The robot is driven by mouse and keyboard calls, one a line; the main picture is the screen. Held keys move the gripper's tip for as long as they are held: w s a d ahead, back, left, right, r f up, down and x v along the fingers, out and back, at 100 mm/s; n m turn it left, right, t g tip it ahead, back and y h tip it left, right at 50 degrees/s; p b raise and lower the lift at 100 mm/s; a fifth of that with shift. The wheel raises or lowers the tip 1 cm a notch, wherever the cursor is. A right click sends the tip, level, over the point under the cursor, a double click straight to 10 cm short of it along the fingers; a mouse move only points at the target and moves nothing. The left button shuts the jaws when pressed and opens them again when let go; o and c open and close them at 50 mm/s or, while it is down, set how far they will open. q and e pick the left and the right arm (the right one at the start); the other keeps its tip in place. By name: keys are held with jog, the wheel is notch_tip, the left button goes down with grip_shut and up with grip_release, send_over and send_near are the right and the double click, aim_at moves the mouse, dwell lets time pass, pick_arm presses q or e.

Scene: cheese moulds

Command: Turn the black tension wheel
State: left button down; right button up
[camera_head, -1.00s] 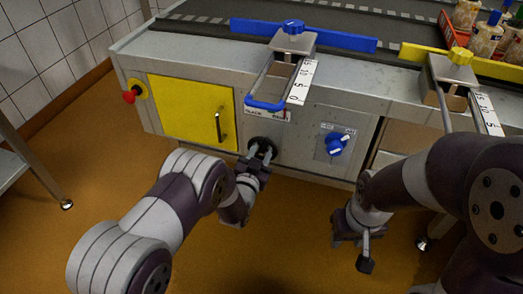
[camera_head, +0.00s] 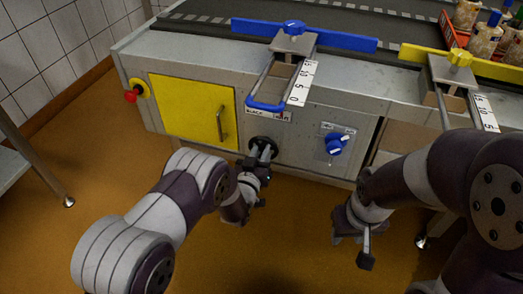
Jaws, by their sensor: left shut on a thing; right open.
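The black tension wheel (camera_head: 264,144) is on the front panel of the grey conveyor machine, right of the yellow door and below the blue-handled guide. My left gripper (camera_head: 261,160) is at the wheel from below and in front, its fingers shut on it. The gripper is rolled to one side and partly covers the wheel. My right gripper (camera_head: 355,250) hangs low at the right, open and away from the panel, above the orange floor.
A blue knob (camera_head: 335,144) sits right of the wheel. The yellow door (camera_head: 190,112) with its handle (camera_head: 221,125) is to the left, with a red button (camera_head: 131,97) beyond it. The blue guide handle (camera_head: 266,105) juts out above the wheel.

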pick_arm(q)
jog(key=n+p, duration=0.2)
jog(key=n, duration=1)
jog(key=shift+n, duration=0.3)
dwell(0.4)
jog(key=c, duration=1.2)
grip_release()
